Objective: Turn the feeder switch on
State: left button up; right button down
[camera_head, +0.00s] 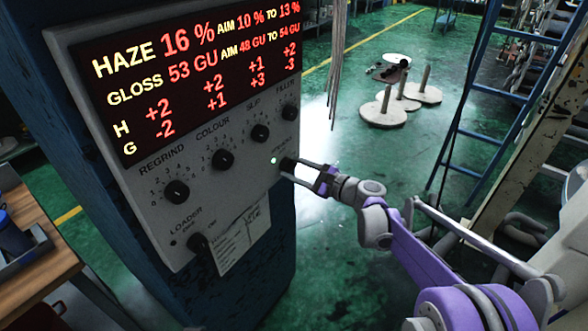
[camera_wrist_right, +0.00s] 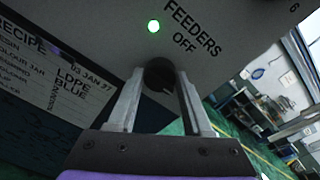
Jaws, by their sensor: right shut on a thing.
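The feeder switch is a round black knob (camera_head: 287,164) at the lower right of the grey control panel (camera_head: 240,172). In the right wrist view the knob (camera_wrist_right: 158,74) sits below the words FEEDERS and OFF. A small green lamp (camera_wrist_right: 153,26) beside the lettering is lit; it also shows in the head view (camera_head: 273,160). My right gripper (camera_head: 290,169) reaches in from the right and is shut on the knob, one finger on each side. The fingers and shadow hide part of the knob, and I cannot tell clearly which way it points. My left gripper is not in view.
The loader switch (camera_head: 198,243) and a paper recipe card (camera_head: 243,240) are below on the panel. Several dials, including regrind (camera_head: 176,191), sit left of and above the knob. A blue ladder (camera_head: 485,95) stands at the right. Green floor (camera_head: 335,235) is open beyond the panel.

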dwell(0.4)
jog(key=shift+c, duration=1.7)
grip_release()
jog(key=v, duration=1.1)
